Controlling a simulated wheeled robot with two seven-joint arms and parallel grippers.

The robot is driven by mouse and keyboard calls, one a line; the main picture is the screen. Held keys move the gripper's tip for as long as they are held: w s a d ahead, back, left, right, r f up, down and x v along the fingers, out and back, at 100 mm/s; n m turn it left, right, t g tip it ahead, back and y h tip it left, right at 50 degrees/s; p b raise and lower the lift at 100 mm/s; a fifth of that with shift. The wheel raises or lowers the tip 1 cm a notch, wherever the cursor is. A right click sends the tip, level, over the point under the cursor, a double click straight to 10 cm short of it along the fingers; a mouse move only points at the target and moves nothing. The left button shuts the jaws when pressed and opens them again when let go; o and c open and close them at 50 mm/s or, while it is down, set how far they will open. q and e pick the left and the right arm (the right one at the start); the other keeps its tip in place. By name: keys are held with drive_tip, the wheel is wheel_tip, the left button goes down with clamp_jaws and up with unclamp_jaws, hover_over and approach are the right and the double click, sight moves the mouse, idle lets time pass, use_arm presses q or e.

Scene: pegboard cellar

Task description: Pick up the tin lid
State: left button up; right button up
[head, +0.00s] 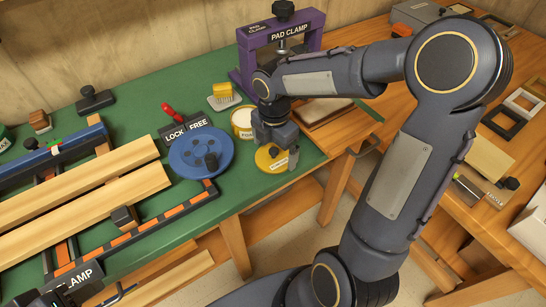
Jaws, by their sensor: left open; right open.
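The tin lid (264,161) is a round yellow disc with a small label, lying near the front edge of the green bench top. My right gripper (277,146) is open, pointing down right over the lid and hiding its back part. I cannot tell whether the fingers touch it. An open yellow tin (241,121) with a pale top stands just behind and left of the lid. My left gripper (52,297) shows only partly at the bottom left corner, open and far from the lid.
A blue round disc (201,152) with a dark knob lies left of the lid. Long boards in a clamp frame (80,185) fill the left. A wooden bench (455,150) stands right, across a gap.

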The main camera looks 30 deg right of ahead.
drive_tip(key=shift+f, duration=0.6)
drive_tip(key=c, duration=0.7)
drive_tip(key=shift+r, duration=0.1)
